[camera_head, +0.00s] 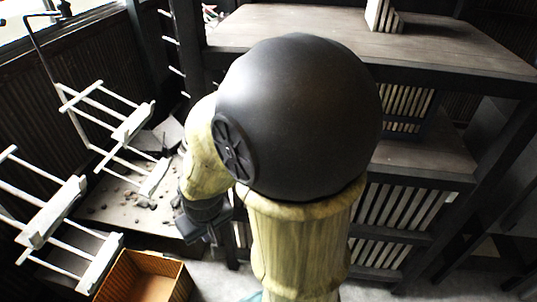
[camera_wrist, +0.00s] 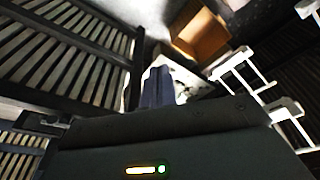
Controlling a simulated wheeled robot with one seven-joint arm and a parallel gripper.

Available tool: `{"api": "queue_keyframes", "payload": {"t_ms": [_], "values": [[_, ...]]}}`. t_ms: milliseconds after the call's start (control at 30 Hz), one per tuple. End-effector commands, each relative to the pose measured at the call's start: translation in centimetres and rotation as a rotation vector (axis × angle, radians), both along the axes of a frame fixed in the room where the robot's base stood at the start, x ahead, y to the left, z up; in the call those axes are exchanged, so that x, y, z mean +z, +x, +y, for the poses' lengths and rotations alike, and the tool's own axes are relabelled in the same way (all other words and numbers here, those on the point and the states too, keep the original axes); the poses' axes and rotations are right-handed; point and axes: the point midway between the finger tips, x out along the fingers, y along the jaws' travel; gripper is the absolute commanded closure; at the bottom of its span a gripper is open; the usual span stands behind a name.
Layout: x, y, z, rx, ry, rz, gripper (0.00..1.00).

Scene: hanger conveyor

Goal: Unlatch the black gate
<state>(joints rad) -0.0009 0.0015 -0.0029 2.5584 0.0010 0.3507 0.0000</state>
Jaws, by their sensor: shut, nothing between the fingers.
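My gripper (camera_head: 210,232) hangs at the lower left of my arm in the head view, beside the dark shelving frame. In the wrist view its fingers (camera_wrist: 158,88) are together with nothing between them. Dark slatted panels (camera_wrist: 70,45) fill the left of the wrist view; they look black-framed with pale gaps. I cannot tell which of them, if any, is the black gate, and no latch can be made out. My arm hides the middle of the head view.
White hanger racks (camera_head: 55,210) hang at the left in the head view. An open brown box (camera_head: 142,277) stands on the floor below, also seen in the wrist view (camera_wrist: 200,38). A dark wooden table (camera_head: 450,50) with shelves and slatted crates stands at the right.

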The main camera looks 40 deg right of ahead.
Motion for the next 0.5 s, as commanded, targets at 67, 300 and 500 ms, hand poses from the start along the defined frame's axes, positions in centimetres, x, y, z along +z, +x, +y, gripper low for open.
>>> {"api": "queue_keyframes", "payload": {"t_ms": [67,300,500], "values": [[0.3,0.4,-0.3,-0.018,0.003,0.005,1.0],[2.0,4.4,-4.6,-0.218,0.012,0.055,1.0],[3.7,8.6,-11.4,-0.463,-0.047,0.088,1.0]]}}
